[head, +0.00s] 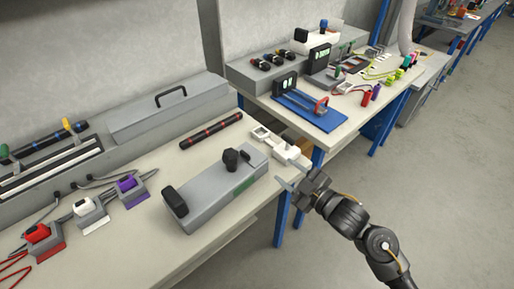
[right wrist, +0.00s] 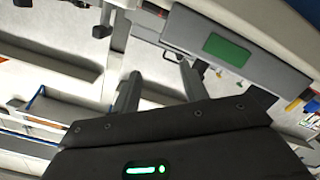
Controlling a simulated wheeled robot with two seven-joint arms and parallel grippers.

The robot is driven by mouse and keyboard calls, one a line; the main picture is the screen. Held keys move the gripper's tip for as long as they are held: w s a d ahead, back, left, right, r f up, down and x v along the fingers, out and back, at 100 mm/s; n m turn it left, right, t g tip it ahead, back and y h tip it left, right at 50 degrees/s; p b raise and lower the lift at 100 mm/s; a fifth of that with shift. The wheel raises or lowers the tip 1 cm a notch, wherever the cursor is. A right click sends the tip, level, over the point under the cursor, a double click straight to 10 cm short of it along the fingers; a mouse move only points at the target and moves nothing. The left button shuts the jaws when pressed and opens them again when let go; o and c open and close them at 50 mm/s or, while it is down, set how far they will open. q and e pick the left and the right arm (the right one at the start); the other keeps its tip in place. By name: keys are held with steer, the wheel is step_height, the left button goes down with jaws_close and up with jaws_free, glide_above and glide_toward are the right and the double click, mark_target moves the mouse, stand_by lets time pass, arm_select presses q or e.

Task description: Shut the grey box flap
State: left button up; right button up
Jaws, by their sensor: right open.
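A long grey box (head: 214,194) with a green panel on its side lies on the near bench. It has a black knob (head: 231,159) and a black block (head: 175,203) on it. No raised flap can be made out on this box. A second grey box (head: 168,107) with a black handle on top stands against the wall. My right gripper (head: 281,172) is open and empty at the bench edge, right of the green-panel box and apart from it. In the right wrist view, the green-panel box (right wrist: 275,62) shows beyond the open fingers (right wrist: 160,84). My left gripper is not in view.
A white device (head: 281,148) lies close to the right gripper. A dark rod (head: 211,130) lies behind the box. Red, white and purple connectors (head: 93,212) sit at left. A second bench holds a blue tray (head: 307,111). The floor at right is clear.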

mark_target(257, 155)
steer(key=shift+n+y, duration=0.9)
steer(key=x, duration=0.4)
steer(key=r+p+x, duration=0.1)
steer(key=x, duration=0.7)
steer(key=shift+a+r, duration=0.2)
steer(key=shift+r, duration=0.2)
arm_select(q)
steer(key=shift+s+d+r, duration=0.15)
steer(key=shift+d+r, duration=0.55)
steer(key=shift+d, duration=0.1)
arm_select(e)
jaws_close()
steer(key=c, duration=0.9)
jaws_free()
steer(key=shift+c, duration=0.2)
steer(key=o, duration=0.9)
